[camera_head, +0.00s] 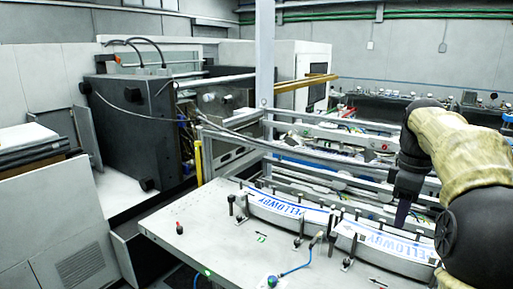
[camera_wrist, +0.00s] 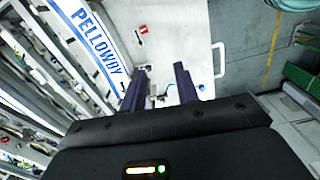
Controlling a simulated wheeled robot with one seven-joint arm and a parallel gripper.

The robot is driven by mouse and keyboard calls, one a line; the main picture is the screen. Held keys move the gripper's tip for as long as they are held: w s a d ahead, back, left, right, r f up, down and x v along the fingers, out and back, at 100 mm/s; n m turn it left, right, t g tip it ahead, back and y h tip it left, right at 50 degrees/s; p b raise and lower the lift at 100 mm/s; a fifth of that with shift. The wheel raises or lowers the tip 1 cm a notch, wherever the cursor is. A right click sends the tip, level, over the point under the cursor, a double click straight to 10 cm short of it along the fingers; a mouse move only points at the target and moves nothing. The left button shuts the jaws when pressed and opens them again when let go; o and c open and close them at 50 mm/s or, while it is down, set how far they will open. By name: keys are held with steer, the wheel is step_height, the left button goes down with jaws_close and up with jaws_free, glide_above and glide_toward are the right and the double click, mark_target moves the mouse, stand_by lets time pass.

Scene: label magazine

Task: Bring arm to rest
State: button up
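My gripper (camera_wrist: 162,85) shows in the wrist view with its two dark fingers apart and nothing between them. In the head view my arm comes in from the right, and the gripper (camera_head: 401,212) points down over the label magazine. The magazine holds two stacks of white labels with blue print, a left stack (camera_head: 290,211) and a right stack (camera_head: 385,243). One label stack (camera_wrist: 85,38) also shows at the upper left of the wrist view. The fingers are apart from the labels in the wrist view.
A grey metal table (camera_head: 215,232) carries the magazine, with a small red-topped knob (camera_head: 179,228) and a blue hose (camera_head: 297,268) on it. Metal rails (camera_head: 300,155) run behind the magazine. A dark machine (camera_head: 135,120) stands at the left. The table's left front is mostly clear.

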steer(key=s+a+f+m+t, duration=0.15)
steer(key=a+f+m, duration=0.35)
steer(key=a+f, duration=0.65)
steer(key=s+a+f+m+b, duration=0.2)
steer(key=s+f, duration=0.3)
steer(key=f, duration=0.4)
steer(key=s+a+f+m+t+b, duration=0.1)
steer(key=s+a+f+m+b, duration=0.2)
steer(key=s+f, duration=0.3)
step_height(320, 180, down, 4)
steer(key=shift+s+f+b, duration=0.1)
steer(key=shift+s+b, duration=0.1)
steer(key=shift+b, duration=0.2)
steer(key=shift+a, duration=0.1)
